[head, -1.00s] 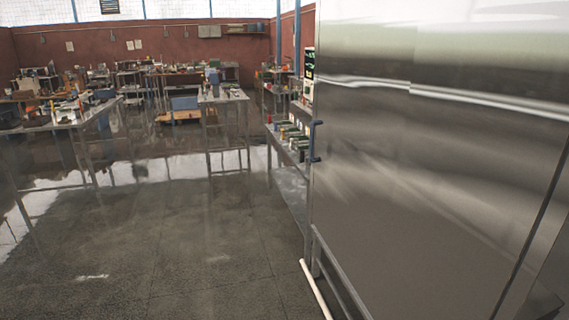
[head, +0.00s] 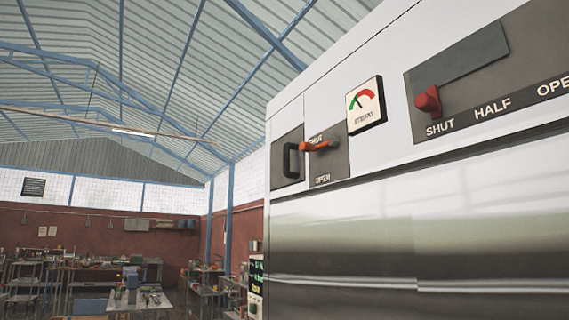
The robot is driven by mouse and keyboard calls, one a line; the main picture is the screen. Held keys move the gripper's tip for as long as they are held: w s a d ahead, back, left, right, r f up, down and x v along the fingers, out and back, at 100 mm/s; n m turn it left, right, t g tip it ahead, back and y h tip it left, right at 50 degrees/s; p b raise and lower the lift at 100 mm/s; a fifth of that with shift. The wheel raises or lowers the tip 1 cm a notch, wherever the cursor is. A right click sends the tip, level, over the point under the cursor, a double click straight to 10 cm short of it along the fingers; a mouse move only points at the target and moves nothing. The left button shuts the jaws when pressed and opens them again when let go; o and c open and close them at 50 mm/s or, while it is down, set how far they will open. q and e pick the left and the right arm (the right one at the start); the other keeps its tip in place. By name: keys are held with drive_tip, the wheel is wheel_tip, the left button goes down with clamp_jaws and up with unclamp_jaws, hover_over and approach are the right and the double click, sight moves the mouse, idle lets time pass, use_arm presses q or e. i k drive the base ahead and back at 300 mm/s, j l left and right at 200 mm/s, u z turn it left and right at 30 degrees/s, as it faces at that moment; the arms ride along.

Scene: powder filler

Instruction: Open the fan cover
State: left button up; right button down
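The tall powder filler machine (head: 400,240) fills the right side of the head view, with a white upper panel and shiny metal below. A black handle (head: 290,160) sits on a dark plate at the panel's left end; I cannot tell whether that plate is the fan cover. Beside it is an orange-red lever (head: 320,145) on a dark plate with a label reading OPEN at its lower end. A red knob (head: 428,101) sits at SHUT on a slider plate marked SHUT, HALF and OPE, cut off at the edge. Neither gripper is in view.
A gauge (head: 365,106) with a green and red scale sits between the lever and the slider. A device with a green display (head: 256,277) stands left of the machine. Work tables (head: 140,298) with clutter stand farther back at lower left.

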sight(287, 162)
drive_tip(key=i+j, duration=0.25)
drive_tip(key=i+j+z, duration=0.1)
drive_tip(key=i+j, duration=0.15)
drive_tip(key=j, duration=0.2)
drive_tip(key=i+j, duration=0.25)
drive_tip(key=j, duration=0.15)
drive_tip(key=i+j+z, duration=0.1)
drive_tip(key=j, duration=0.3)
drive_tip(key=i+j, duration=0.35)
drive_tip(key=i+j+z, duration=0.1)
drive_tip(key=j, duration=0.3)
drive_tip(key=i, duration=0.1)
